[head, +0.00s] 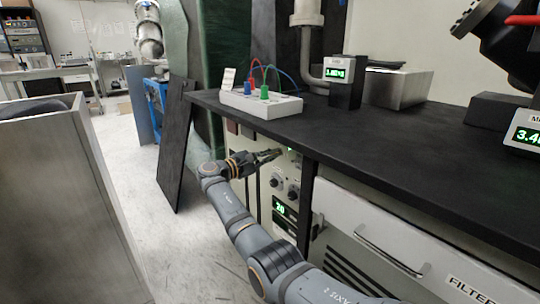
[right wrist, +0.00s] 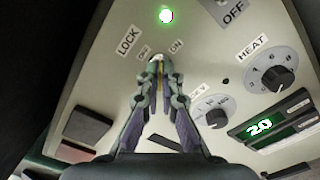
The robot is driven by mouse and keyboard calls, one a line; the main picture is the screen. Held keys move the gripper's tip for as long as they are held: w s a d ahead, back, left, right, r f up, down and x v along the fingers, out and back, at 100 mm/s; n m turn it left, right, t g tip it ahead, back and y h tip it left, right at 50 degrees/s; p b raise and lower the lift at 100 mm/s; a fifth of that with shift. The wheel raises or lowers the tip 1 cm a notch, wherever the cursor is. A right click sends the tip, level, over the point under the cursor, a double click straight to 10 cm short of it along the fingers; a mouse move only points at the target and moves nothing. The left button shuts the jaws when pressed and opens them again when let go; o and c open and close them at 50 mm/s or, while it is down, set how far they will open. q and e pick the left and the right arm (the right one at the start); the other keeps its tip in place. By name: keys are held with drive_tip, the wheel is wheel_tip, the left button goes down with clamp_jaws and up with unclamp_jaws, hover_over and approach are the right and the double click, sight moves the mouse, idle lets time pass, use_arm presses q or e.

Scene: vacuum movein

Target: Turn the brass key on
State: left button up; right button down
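The brass key (right wrist: 157,59) sits in the lock on the pale control panel (right wrist: 105,70), between small OFF and ON labels and beside a LOCK label. Only a little of it shows between my fingertips, so its exact angle is hard to read. My right gripper (right wrist: 157,78) has its fingers closed in around the key. In the head view, my right gripper (head: 277,154) reaches the upper part of the panel and hides the key. A green lamp (right wrist: 166,16) above the lock is lit. My left gripper is not in view.
Beside the lock are a HEAT knob (right wrist: 278,78), another knob (right wrist: 217,118) and a lit green display (right wrist: 275,125). A black worktop (head: 350,130) overhangs the panel and carries a white socket box (head: 262,103). A drawer (head: 390,238) is at right; a dark board (head: 174,145) leans at left.

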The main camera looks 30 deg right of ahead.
drive_tip(key=shift+f+m+b, duration=0.15)
drive_tip(key=shift+m+b, duration=0.95)
drive_tip(key=shift+m, duration=2.6)
drive_tip(key=c, duration=1.6)
unclamp_jaws()
drive_tip(key=shift+o, duration=0.2)
drive_tip(key=s+a, duration=0.1)
drive_tip(key=a, duration=1.1)
